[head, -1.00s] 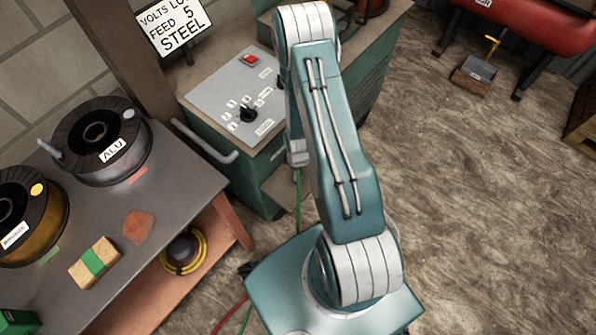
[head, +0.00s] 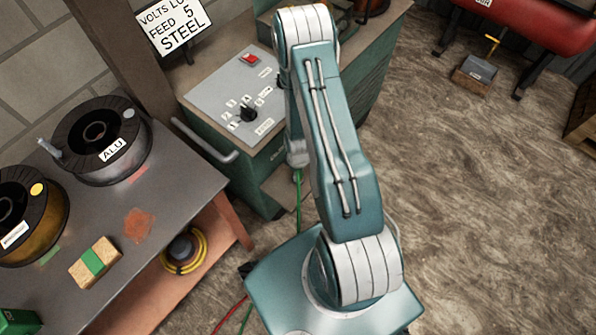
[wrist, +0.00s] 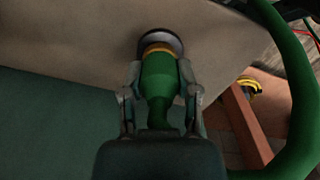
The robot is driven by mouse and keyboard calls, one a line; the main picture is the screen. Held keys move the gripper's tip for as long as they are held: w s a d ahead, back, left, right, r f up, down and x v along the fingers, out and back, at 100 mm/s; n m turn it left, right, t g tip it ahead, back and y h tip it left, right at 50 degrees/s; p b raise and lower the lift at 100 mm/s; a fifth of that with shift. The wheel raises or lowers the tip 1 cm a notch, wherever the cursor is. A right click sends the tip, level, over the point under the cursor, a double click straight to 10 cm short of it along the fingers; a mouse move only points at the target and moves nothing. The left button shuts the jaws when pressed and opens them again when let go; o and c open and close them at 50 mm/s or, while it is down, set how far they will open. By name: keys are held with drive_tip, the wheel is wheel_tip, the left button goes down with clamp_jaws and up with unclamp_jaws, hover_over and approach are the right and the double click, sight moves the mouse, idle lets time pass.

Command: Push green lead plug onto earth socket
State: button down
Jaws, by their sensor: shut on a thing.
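In the wrist view my gripper (wrist: 160,80) is shut on the green lead plug (wrist: 158,83), with one finger on each side of its body. The plug points away from me and has an orange-yellow ring at its front. A round dark socket with a pale rim (wrist: 161,42) sits directly at the front of the plug on a beige panel. The plug covers its middle, and I cannot tell how deep the plug sits. The green lead (wrist: 300,100) curves down the right side. In the head view my arm hides the plug and socket; the green lead (head: 299,200) hangs below my wrist.
The green machine's control panel (head: 238,95) has a red button and a black knob. A workbench (head: 185,200) with wire spools stands at left, a coiled yellow cable (head: 186,262) below it. Floor at right (head: 480,200) is mostly clear.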

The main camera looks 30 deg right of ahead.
drive_tip(key=shift+f, duration=0.15)
drive_tip(key=shift+c, duration=1.3)
unclamp_jaws()
wheel_tip(320, 180, up, 12)
drive_tip(key=shift+f, duration=0.1)
